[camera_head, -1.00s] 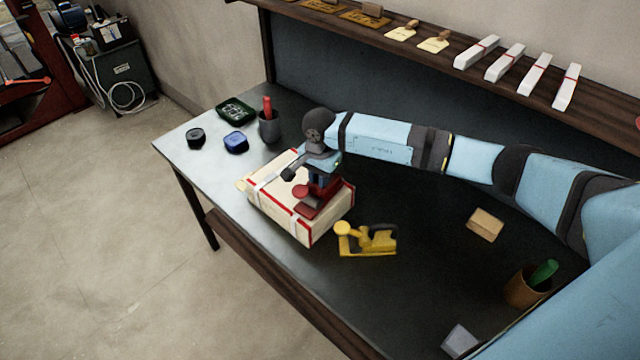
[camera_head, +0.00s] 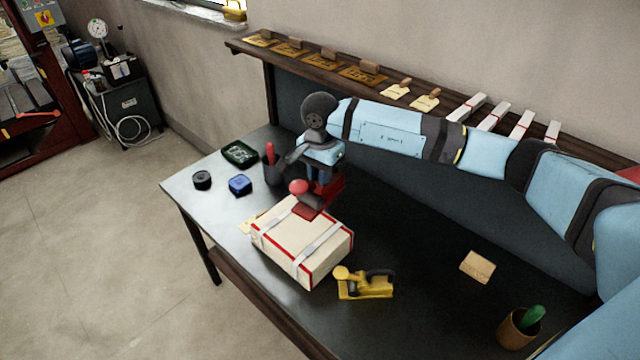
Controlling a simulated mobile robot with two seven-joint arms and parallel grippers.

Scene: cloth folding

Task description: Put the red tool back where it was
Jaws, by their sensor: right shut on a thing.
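The red tool (camera_head: 310,208), with a round red knob and a flat base, is in my right gripper (camera_head: 320,174). The gripper is shut on it, and its fingers are partly hidden by the wrist and the tool. The tool hangs over the back part of the cream box (camera_head: 299,257) with red edges and pale straps. I cannot tell for sure whether its base is clear of the box top. A similar yellow tool (camera_head: 364,284) stands on the table just right of the box. My left gripper is not in view.
On the dark table (camera_head: 420,270) are a black round tin (camera_head: 202,180), a blue tin (camera_head: 240,185), a green tray (camera_head: 240,153), a dark cup (camera_head: 272,172), a tan block (camera_head: 477,266) and a brown cup (camera_head: 518,328). A shelf (camera_head: 290,57) with tags and white bars runs behind.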

